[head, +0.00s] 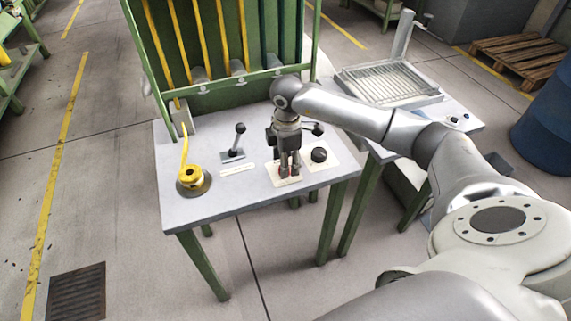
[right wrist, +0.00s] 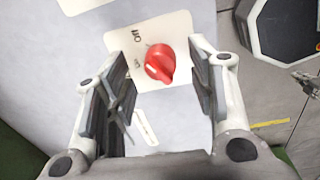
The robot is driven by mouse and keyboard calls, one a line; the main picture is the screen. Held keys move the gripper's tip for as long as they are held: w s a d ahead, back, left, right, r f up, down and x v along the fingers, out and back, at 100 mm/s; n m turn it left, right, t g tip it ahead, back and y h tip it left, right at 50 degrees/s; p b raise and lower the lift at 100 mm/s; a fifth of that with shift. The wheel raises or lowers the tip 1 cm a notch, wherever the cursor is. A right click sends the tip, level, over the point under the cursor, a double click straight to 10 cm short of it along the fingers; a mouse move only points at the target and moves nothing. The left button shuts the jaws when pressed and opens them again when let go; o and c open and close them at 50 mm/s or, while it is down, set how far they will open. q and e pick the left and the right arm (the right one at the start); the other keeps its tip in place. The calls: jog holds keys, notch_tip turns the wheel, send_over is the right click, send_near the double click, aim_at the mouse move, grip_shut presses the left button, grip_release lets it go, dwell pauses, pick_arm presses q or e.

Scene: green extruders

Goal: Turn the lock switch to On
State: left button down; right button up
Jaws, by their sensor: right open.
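The lock switch (right wrist: 160,63) is a red round knob with a raised grip, on a cream plate (right wrist: 150,22) with small dark lettering. "On" is printed near the knob's upper left, and fainter lettering sits to its left. A pale mark shows on the knob's lower-left side; its exact setting is hard to tell. My right gripper (head: 290,170) points down over this plate on the grey table. In the right wrist view its open fingers stand on either side of the knob, with gaps on both sides. In the head view the gripper mostly hides the knob. My left gripper is not in view.
On the table (head: 222,201) stand a yellow lever on a round base (head: 192,181), a black-knobbed lever (head: 237,142) and a black round knob (head: 319,155) close right of the gripper. Another black-tipped lever (head: 318,130) is just behind. A green rack (head: 225,92) rises at the back.

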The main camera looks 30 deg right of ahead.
jog(key=shift+w+f, duration=0.1)
jog(key=shift+f, duration=1.05)
jog(key=c, duration=1)
jog(key=n+b, duration=0.1)
jog(key=n, duration=0.5)
jog(key=shift+w+b, duration=0.1)
jog(key=shift+b, duration=0.3)
jog(key=n+b, duration=0.1)
jog(key=n, duration=0.4)
jog(key=shift+n+y, duration=0.3)
jog(key=shift+n, duration=0.1)
